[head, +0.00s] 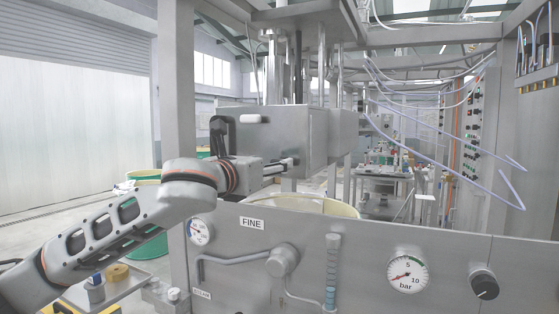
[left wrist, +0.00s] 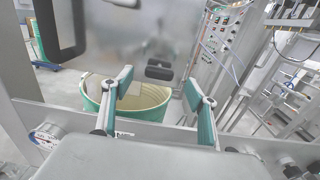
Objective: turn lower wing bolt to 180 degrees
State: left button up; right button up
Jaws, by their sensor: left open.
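My left gripper (head: 286,164) is in front of the lower part of a steel box (head: 270,135). In the left wrist view its two teal-padded fingers (left wrist: 158,84) are apart with nothing between the pads. A small dark bar-shaped piece (left wrist: 158,72) sits on the steel face ahead, between the fingertips in the picture; it looks like the lower wing bolt. Contact with it cannot be told. In the head view the gripper hides that spot. A pale bar (head: 254,118) higher on the box looks like another wing bolt. My right gripper is not in view.
A black handle (head: 219,135) is at the box's left edge. Below stands an open drum (left wrist: 150,100) behind a steel panel (head: 350,245) with gauges (head: 407,274), a knob (head: 484,284) and a lever. A steel post (head: 174,90) rises at the left.

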aim_at(279, 160)
pick_arm(q)
jog(key=p+x, duration=0.1)
jog(key=x, duration=0.5)
jog(key=shift+w, duration=0.1)
jog(key=c, duration=1.1)
